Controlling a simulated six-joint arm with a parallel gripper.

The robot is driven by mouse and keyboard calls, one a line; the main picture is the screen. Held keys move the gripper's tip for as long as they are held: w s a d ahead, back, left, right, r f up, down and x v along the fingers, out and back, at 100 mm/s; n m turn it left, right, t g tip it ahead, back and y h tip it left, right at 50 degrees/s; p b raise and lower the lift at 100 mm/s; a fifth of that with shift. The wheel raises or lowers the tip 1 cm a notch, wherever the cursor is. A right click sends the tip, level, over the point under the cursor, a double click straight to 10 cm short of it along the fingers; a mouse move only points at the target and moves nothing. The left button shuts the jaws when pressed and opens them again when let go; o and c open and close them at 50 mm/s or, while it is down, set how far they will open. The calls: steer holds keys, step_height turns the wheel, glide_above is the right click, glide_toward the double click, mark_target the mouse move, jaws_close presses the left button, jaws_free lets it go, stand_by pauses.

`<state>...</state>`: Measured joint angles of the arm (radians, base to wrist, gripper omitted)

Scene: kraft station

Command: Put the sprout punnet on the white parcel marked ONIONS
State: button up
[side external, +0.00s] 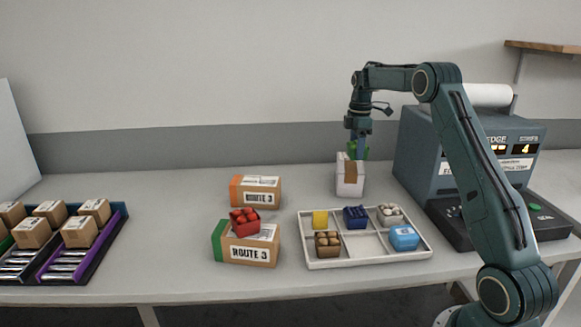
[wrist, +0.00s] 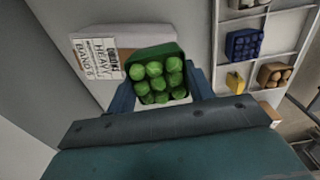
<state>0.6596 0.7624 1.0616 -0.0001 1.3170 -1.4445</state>
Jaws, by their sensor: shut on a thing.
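The green sprout punnet (wrist: 157,77), filled with round green sprouts, sits between the fingers of my gripper (wrist: 161,95) in the wrist view. In the side view the punnet (side external: 366,152) is mostly hidden behind my gripper (side external: 358,152), which points down and is shut on it. The white parcel (side external: 346,188) with a brown tape strip stands at the back of the table, directly below. In the wrist view the parcel (wrist: 145,38) shows a printed label, partly readable, beside the punnet. Whether the punnet touches the parcel's top I cannot tell.
A white divided tray (side external: 345,263) with several punnets stands in front of the parcel. Two brown ROUTE 3 boxes (side external: 262,190) (side external: 252,254) are to the left, the front one bearing a red punnet (side external: 244,221). A grey scale machine (side external: 425,150) stands right of the parcel.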

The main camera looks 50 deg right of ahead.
steer(key=shift+f, duration=2.1)
steer(key=shift+f, duration=0.15)
steer(key=o, duration=1)
steer(key=shift+c, duration=0.2)
step_height(320, 180, up, 12)
steer(key=shift+f, duration=0.1)
steer(key=shift+r, duration=0.25)
